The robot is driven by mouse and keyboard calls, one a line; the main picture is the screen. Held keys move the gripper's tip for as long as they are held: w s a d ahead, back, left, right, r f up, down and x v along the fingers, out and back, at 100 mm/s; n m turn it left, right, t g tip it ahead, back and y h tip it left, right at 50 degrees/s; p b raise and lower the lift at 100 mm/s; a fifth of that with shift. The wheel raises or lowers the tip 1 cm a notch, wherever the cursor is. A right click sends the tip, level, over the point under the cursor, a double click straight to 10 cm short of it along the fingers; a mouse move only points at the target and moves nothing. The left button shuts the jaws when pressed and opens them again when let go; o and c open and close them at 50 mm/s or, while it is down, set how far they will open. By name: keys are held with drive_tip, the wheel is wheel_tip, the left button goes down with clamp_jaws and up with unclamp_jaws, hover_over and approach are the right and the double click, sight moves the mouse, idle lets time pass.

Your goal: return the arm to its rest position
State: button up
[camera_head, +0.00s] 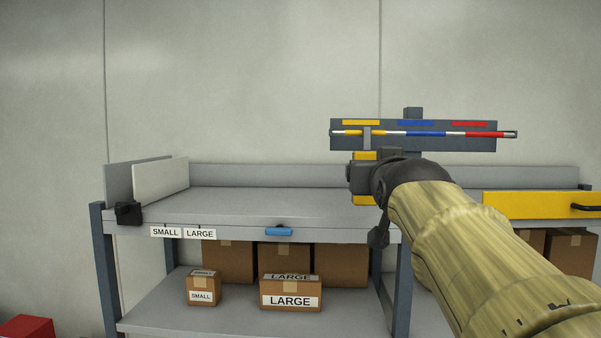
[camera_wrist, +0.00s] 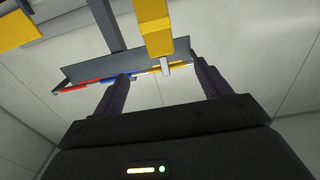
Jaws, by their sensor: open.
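My arm reaches in from the lower right of the head view, and my gripper (camera_head: 358,178) is at its dark end, in front of the bench's back edge. In the wrist view my gripper (camera_wrist: 162,70) shows two dark fingers spread apart, with nothing held between them. Beyond them is a grey panel (camera_head: 420,143) with yellow, blue and red labels. It carries a thin rod (camera_head: 425,133) banded in the same colours, with a grey upright piece (camera_head: 367,138) at its yellow part. The wrist view also shows the panel (camera_wrist: 95,66) and a yellow bar (camera_wrist: 155,25) near the fingers.
A grey workbench (camera_head: 250,203) has upright plates (camera_head: 160,179) at its left end and a yellow drawer front (camera_head: 535,205) at right. A small box (camera_head: 203,290) and a large box (camera_head: 290,293) stand on the lower shelf. The bench top's middle is clear.

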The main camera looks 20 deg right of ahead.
drive_tip(key=shift+w, duration=0.15)
drive_tip(key=w+a+f+n+g+y+b, duration=0.1)
drive_tip(key=a+f+g, duration=0.1)
drive_tip(key=f, duration=0.8)
drive_tip(key=w+a+f+g+y+b, duration=0.1)
drive_tip(key=a+f+g+y, duration=0.1)
drive_tip(key=f, duration=0.9)
drive_tip(key=w+a+f+n+g+y+b, duration=0.1)
drive_tip(key=a+f+g, duration=0.1)
drive_tip(key=f, duration=0.8)
drive_tip(key=s+a+f+g+b, duration=0.1)
drive_tip(key=s+a+f+g, duration=0.1)
drive_tip(key=s+f, duration=0.3)
drive_tip(key=s+a+f+n+g+y+b, duration=0.1)
drive_tip(key=s+f, duration=0.5)
drive_tip(key=f, duration=0.7)
drive_tip(key=s+a+f+g+b, duration=0.1)
drive_tip(key=s+a+f+g, duration=0.3)
drive_tip(key=f, duration=0.5)
drive_tip(key=shift+s+f+n+g+y, duration=0.4)
drive_tip(key=shift+s+g, duration=0.25)
drive_tip(key=shift+g, duration=0.05)
drive_tip(key=shift+w+a, duration=0.1)
drive_tip(key=shift+w, duration=0.05)
drive_tip(key=shift+s, duration=0.2)
